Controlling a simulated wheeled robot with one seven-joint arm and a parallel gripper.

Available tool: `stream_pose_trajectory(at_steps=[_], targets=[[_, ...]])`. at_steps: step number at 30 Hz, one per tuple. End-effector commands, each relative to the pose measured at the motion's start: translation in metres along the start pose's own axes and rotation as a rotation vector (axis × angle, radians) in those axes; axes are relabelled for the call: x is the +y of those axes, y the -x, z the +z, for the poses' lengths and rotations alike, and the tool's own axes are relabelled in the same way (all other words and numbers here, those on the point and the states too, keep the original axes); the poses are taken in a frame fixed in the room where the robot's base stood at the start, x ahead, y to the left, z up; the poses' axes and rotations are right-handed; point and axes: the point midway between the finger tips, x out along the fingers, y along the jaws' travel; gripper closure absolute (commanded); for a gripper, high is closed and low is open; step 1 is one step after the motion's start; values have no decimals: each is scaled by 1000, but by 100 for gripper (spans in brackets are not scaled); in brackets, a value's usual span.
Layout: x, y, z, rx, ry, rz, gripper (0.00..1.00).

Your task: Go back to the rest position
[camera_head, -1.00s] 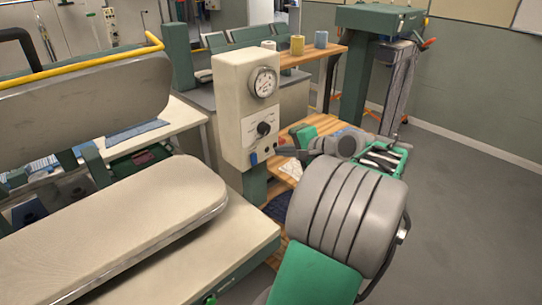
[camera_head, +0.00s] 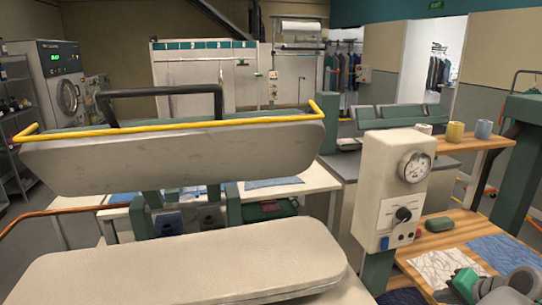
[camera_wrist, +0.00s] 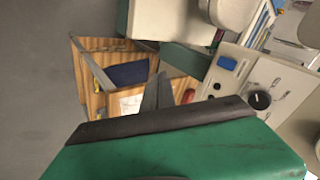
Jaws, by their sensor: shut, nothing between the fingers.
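My gripper (camera_wrist: 158,92) shows in the wrist view as two grey fingers close together, with nothing between them. It points toward a wooden shelf unit (camera_wrist: 92,80) with a dark blue cloth (camera_wrist: 128,73) and a white patterned cloth (camera_wrist: 130,104). In the head view only part of my arm shows at the bottom right corner; the fingers cannot be made out there.
A wooden table (camera_head: 440,238) holds cloths.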

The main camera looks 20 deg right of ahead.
Motion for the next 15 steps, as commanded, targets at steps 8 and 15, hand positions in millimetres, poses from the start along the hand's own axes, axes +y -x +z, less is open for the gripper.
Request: stream_pose_trajectory(at_steps=[8, 15], targets=[[87, 6, 87, -188, 44, 306, 100], [64, 14, 174, -361, 195, 494, 100]])
